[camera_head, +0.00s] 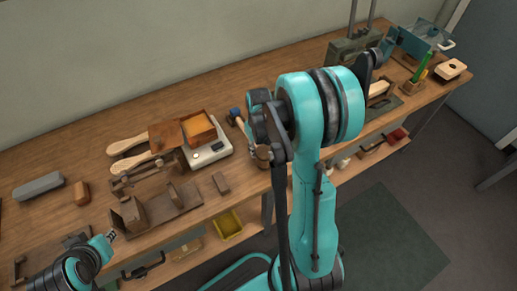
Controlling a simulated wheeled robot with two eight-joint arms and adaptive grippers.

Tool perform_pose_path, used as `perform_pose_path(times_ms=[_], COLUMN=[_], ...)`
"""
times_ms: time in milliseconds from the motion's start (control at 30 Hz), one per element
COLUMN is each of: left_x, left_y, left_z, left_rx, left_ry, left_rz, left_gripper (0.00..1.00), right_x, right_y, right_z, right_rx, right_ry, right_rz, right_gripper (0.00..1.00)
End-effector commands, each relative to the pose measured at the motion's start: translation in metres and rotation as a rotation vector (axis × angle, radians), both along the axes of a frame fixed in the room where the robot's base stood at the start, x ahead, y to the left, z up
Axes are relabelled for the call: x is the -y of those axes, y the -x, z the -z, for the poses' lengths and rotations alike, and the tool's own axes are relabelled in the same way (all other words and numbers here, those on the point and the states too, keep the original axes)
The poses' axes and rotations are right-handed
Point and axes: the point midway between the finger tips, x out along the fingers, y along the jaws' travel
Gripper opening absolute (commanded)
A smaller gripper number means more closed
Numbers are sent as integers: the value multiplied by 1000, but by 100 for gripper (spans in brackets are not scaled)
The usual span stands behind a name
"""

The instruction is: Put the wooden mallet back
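A wooden cylindrical piece (262,155), possibly the mallet's head or a small pot, shows at the bench's front edge beside my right arm. I cannot tell which it is, and no other clear wooden mallet shows. A hammer-like tool with a blue head (236,114) and a pale handle lies just behind it. My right arm stands in the middle of the view and hides part of the bench; its fingertips cannot be made out. My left gripper (112,237) is at the lower left, near the bench's front edge, with nothing visible in it; its finger opening is too small to judge.
The wooden bench (70,150) holds a scale (208,150) with an orange-filled tray, two wooden-handled brushes (130,145), a wooden fixture (165,208) and a grey block (38,187). A yellow bin (228,225) sits on the lower shelf. Green and teal tools stand at the far right.

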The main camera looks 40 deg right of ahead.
Motion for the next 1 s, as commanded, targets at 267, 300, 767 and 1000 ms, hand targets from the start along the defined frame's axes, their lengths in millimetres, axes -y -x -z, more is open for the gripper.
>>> perform_pose_path(times_ms=[267,300,767,1000], left_x=[0,0,0,0], left_y=[0,0,0,0], left_z=[-1,-2,-38,-48], left_rx=[0,0,0,0], left_ry=[0,0,0,0], left_rz=[0,0,0,0], left_gripper=[20,20,20,20], right_x=[0,0,0,0], right_y=[0,0,1,1], right_z=[-1,-2,-88,-119], right_rx=[0,0,0,0], right_ry=[0,0,0,0], right_rz=[0,0,0,0], right_gripper=[34,34,34,34])
